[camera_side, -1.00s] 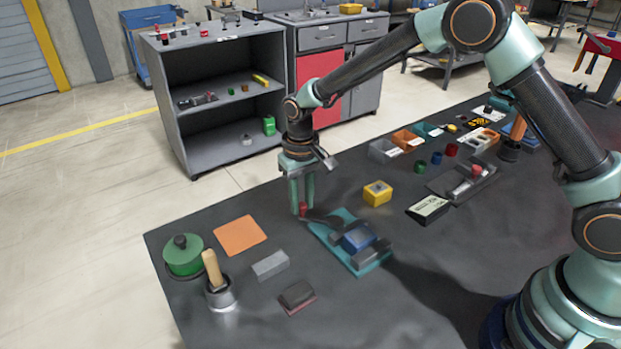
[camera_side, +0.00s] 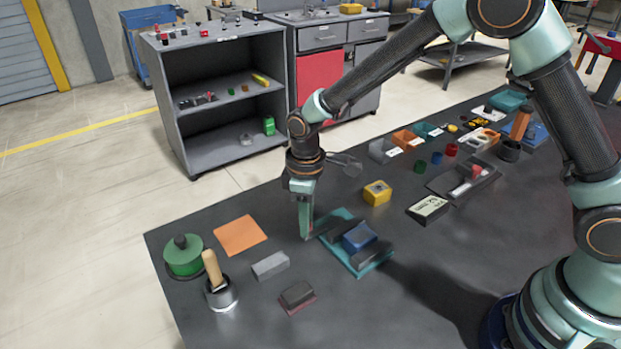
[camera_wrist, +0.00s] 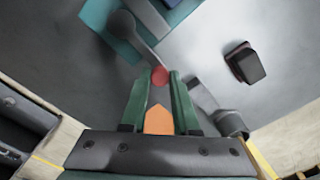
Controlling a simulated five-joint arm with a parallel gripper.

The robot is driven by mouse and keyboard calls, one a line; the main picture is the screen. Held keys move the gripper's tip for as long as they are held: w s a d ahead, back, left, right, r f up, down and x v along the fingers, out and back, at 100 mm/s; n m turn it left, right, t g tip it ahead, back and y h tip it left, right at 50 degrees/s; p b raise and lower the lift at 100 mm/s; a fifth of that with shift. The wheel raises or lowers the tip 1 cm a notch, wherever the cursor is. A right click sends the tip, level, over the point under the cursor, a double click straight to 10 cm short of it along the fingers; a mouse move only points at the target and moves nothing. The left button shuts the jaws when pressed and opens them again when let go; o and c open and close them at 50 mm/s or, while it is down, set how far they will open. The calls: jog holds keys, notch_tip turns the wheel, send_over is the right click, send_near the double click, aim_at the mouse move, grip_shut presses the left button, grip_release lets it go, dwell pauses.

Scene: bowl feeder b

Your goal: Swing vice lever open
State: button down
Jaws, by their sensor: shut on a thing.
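The vice has a teal base (camera_side: 366,268) and dark jaws, with a blue block (camera_side: 358,237) between them. Its teal base also shows at the top of the wrist view (camera_wrist: 97,15). The dark lever (camera_wrist: 142,48) runs from a round hub (camera_wrist: 122,23) to a red knob (camera_wrist: 159,75). My gripper (camera_side: 307,236) is low over the bench at the vice's left end. In the wrist view its green fingers (camera_wrist: 159,76) are shut on the red knob. In the side view the fingers are nearly edge-on and hide most of the knob.
A grey block (camera_side: 271,265), a dark block (camera_side: 297,297), an orange mat (camera_side: 240,235), a green round container (camera_side: 183,257) and a metal cup (camera_side: 221,294) stand left and front. A yellow block (camera_side: 377,193) is behind the vice. Bare bench separates them.

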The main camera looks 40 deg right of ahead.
jog(key=shift+s+r+n, duration=0.1)
jog(key=shift+s+n, duration=0.1)
jog(key=shift+n, duration=0.2)
jog(key=c, duration=0.6)
grip_release()
jog(key=shift+c, duration=0.2)
notch_tip(320, 180, up, 12)
jog(key=s+d+r+m+t, duration=0.2)
jog(key=s+d+r+m, duration=0.2)
jog(key=s+d, duration=0.2)
jog(key=s+d+r+m+t, duration=0.3)
jog(key=s+d+r+m, duration=0.1)
jog(key=d, duration=0.6)
jog(key=s+m, duration=0.1)
jog(key=s, duration=0.1)
jog(key=shift+s+r+t, duration=0.25)
jog(key=shift+s+t, duration=0.05)
jog(key=shift+s, duration=0.05)
